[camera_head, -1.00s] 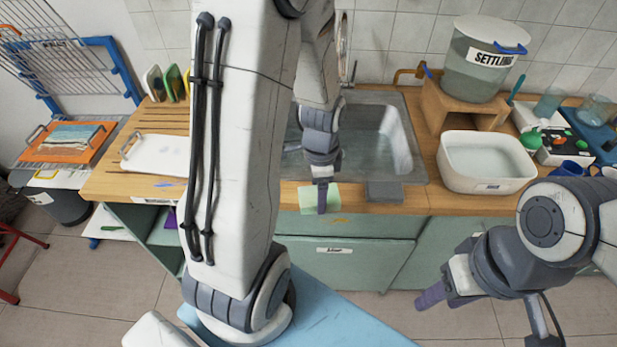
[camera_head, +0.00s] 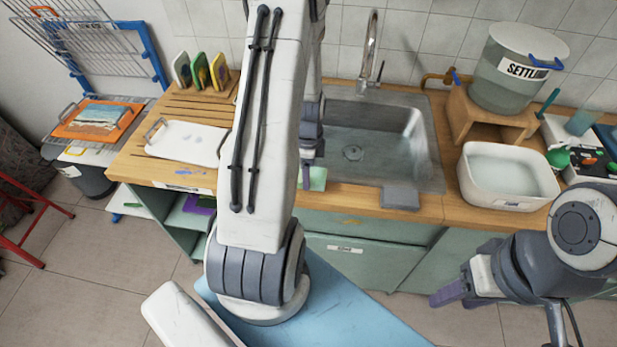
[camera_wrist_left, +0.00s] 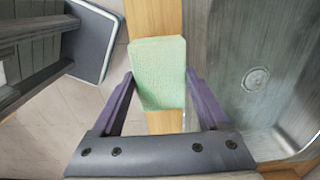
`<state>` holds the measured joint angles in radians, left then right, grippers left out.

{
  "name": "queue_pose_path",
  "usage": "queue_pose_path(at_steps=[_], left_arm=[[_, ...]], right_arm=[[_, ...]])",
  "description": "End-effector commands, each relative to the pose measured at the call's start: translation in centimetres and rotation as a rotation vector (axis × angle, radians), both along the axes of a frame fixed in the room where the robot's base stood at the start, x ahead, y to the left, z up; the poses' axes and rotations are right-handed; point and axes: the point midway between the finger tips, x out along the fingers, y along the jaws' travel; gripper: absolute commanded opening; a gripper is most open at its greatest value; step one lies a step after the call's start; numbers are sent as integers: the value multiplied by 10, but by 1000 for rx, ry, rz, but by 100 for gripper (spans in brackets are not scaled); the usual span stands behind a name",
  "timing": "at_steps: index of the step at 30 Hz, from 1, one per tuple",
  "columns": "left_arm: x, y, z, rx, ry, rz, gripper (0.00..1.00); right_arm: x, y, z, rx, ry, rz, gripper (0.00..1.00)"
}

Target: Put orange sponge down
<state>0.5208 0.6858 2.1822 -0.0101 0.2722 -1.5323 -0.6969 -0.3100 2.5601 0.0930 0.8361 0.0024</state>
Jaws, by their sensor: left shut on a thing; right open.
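A pale green sponge (camera_wrist_left: 158,74) is between the purple fingers of my left gripper (camera_wrist_left: 160,95), which is shut on it. In the head view the pale green sponge (camera_head: 318,179) shows at the counter's front edge, before the sink, partly hidden by my left gripper (camera_head: 307,172). I cannot tell whether it touches the counter. I cannot make out an orange sponge in these views. My right gripper (camera_head: 449,293) is open and empty, low at the right, in front of the green cabinets.
The sink (camera_head: 375,150) lies behind the sponge, with a grey pad (camera_head: 400,197) on its front edge. A white basin (camera_head: 508,196) stands to the right. At left are a white tray (camera_head: 188,141), a rack of upright pads (camera_head: 216,91) and an orange tray (camera_head: 72,130).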

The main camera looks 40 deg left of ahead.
Motion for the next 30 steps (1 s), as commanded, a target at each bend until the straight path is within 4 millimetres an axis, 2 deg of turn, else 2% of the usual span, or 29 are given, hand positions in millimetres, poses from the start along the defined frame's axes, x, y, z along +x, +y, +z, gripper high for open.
queue_pose_path(at_steps=[3, 8, 20, 21, 22, 23, 30], left_arm=[[-2, -1, -16, -4, 6, 0, 17], [-1, -1, -32, -2, 3, 0, 17], [-1, -1, -39, -1, 2, 0, 17], [-1, -1, -39, -1, 1, 0, 82], [-1, -1, -38, -1, 1, 0, 93], [-1, -1, -38, -1, 1, 0, 100], [-1, -1, -37, -1, 1, 0, 100]], right_arm=[[0, 0, 7, 0, 0, 0, 50], [0, 0, 11, 0, 0, -1, 50], [0, 0, 7, 0, 0, 0, 50], [0, 0, 7, 0, 0, 0, 50], [0, 0, 8, 0, 0, 0, 50], [0, 0, 8, 0, 0, 0, 50], [0, 0, 9, 0, 0, 0, 50]])
